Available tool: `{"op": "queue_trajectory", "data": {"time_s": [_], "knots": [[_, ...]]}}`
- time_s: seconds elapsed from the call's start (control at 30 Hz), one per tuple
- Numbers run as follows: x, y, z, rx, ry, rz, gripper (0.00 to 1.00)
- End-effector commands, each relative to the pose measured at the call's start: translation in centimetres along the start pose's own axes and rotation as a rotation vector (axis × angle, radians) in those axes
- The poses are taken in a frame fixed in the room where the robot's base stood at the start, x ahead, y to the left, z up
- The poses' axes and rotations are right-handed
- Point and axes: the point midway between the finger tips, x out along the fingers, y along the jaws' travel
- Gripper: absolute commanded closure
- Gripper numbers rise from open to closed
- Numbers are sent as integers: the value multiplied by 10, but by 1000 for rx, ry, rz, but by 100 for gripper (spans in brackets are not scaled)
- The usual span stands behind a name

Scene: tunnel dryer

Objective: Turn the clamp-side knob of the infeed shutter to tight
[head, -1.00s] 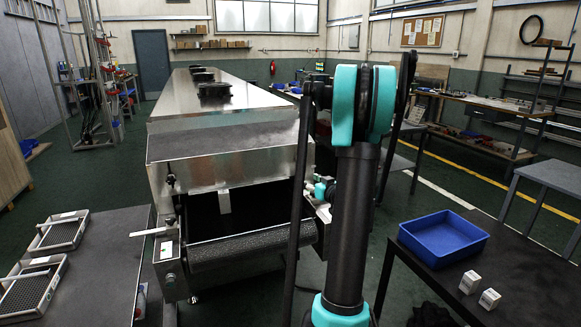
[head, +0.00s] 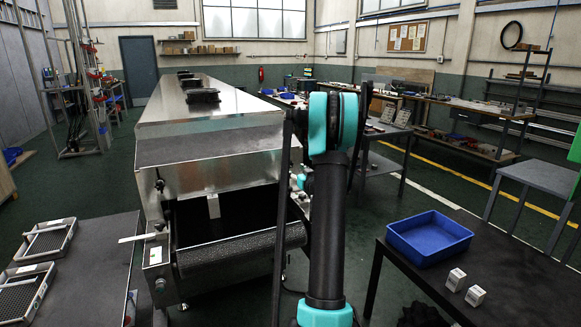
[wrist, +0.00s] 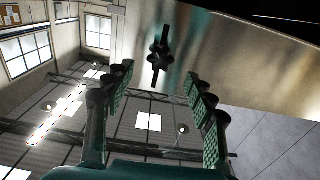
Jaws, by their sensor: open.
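The tunnel dryer is a long steel housing (head: 205,112) with a dark infeed opening and a mesh belt (head: 240,248) at its near end. In the wrist view a dark star-shaped knob (wrist: 160,53) stands out from a bare steel panel (wrist: 215,50). I cannot tell its setting or whether it is the clamp-side one. My gripper (wrist: 160,88) is open and empty, its padded fingers on either side below the knob and apart from it. In the head view my arm hides most of the dryer's right side; the gripper's fingers cannot be made out there.
A grey table with wire-mesh trays (head: 45,240) stands left of the infeed. On the right, a dark table (head: 510,280) carries a blue bin (head: 430,238) and two small white blocks (head: 465,287). Green floor shows between this table and the dryer.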

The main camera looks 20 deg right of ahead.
Motion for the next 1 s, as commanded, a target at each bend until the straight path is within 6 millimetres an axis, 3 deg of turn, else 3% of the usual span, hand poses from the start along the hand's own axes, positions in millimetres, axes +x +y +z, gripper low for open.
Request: {"op": "queue_trajectory", "data": {"time_s": [0.1, 0.3, 0.73, 1.0], "knots": [[23, 0, 0, 0, 0, -2, 44], [46, 0, 0, 0, 0, -1, 44], [55, 0, 0, 0, 0, 0, 44], [55, 0, 0, 0, 0, 0, 78]]}}
